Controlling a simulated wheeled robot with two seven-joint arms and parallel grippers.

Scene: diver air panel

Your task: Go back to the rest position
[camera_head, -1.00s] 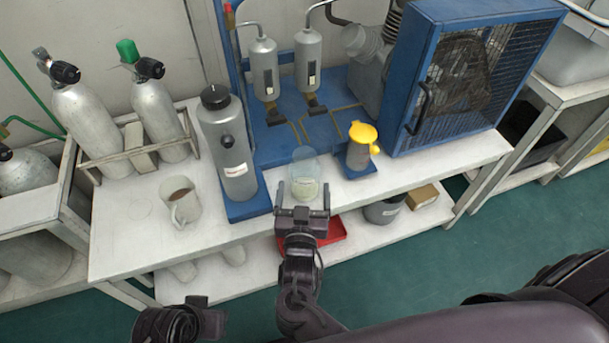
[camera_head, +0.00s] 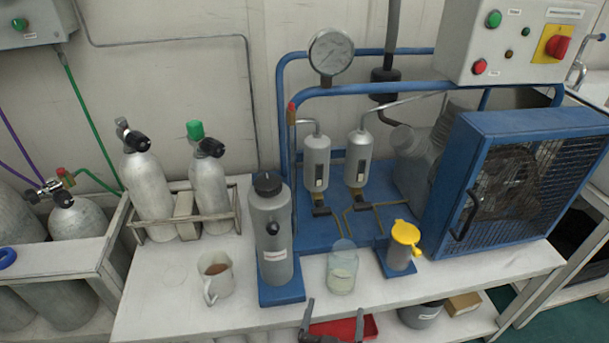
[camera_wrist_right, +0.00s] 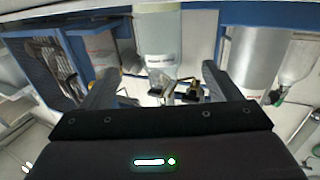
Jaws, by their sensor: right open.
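My right gripper (camera_head: 333,325) shows at the bottom edge of the head view, in front of the bench's front edge. Its two fingers are apart with nothing between them, and most of the arm is cut off below. In the right wrist view the open gripper (camera_wrist_right: 157,82) faces a clear container (camera_wrist_right: 158,40) with pale contents and a label. In the head view this clear container (camera_head: 342,270) stands upright on the white bench (camera_head: 190,313), apart from the fingers. My left gripper is not in view.
A grey bottle (camera_head: 273,235) stands left of the container, and a yellow-topped grey cup (camera_head: 401,250) stands right of it. A mug (camera_head: 215,278) is on the bench. A red tray (camera_head: 345,328) lies below. The blue compressor (camera_head: 520,185) fills the right side.

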